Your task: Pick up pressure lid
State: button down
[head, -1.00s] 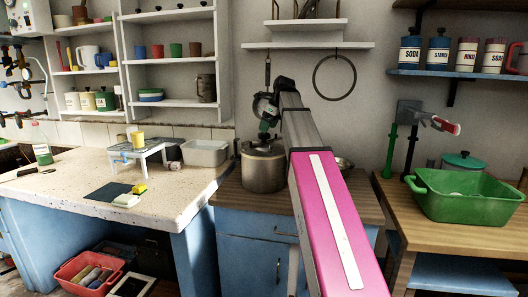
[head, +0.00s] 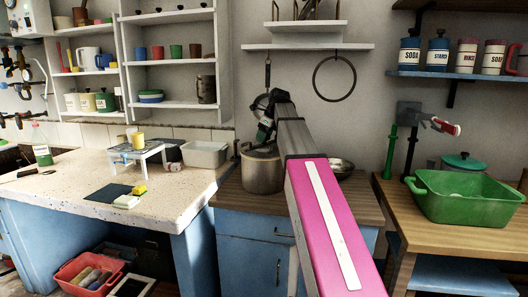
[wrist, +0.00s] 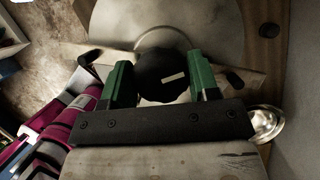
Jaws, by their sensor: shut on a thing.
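The pressure lid shows in the wrist view as a broad grey disc (wrist: 205,22) with a pale bar across it and a round black knob (wrist: 163,76). My gripper (wrist: 160,82) has its two green fingers on either side of the knob and is shut on it. In the head view my gripper (head: 264,133) is at the top of a grey metal pot (head: 262,174) on the wooden counter. My arm and gripper hide part of the pot's top. I cannot tell whether the lid is resting on the pot or raised.
A metal bowl (head: 341,168) stands right of the pot, partly behind my arm. A grey basin (head: 205,154) and a small white stand (head: 140,154) are to the left. A green tub (head: 466,198) is on the right table. A shelf (head: 306,46) hangs above.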

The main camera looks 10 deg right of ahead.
jog(key=shift+r, duration=0.1)
notch_tip(320, 180, up, 4)
jog(key=shift+w+r, duration=0.1)
jog(key=s+a+r, duration=0.6)
jog(key=a, duration=0.3)
jog(key=shift+m, duration=0.9)
jog(key=w+d+f, duration=0.1)
jog(key=d, duration=0.1)
jog(key=w+d+f, duration=0.1)
jog(key=w+d, duration=0.1)
jog(key=d, duration=0.1)
jog(key=w+d+f, duration=0.1)
jog(key=w+d, duration=0.1)
jog(key=d, duration=0.1)
jog(key=shift+w+d, duration=0.1)
jog(key=shift+w, duration=0.15)
jog(key=shift+w+d+f+t, duration=0.2)
jog(key=shift+d+t, duration=0.1)
jog(key=shift+d, duration=0.1)
jog(key=shift+f, duration=1.8)
jog(key=shift+f, duration=1.5)
grip_release()
jog(key=shift+h, duration=0.3)
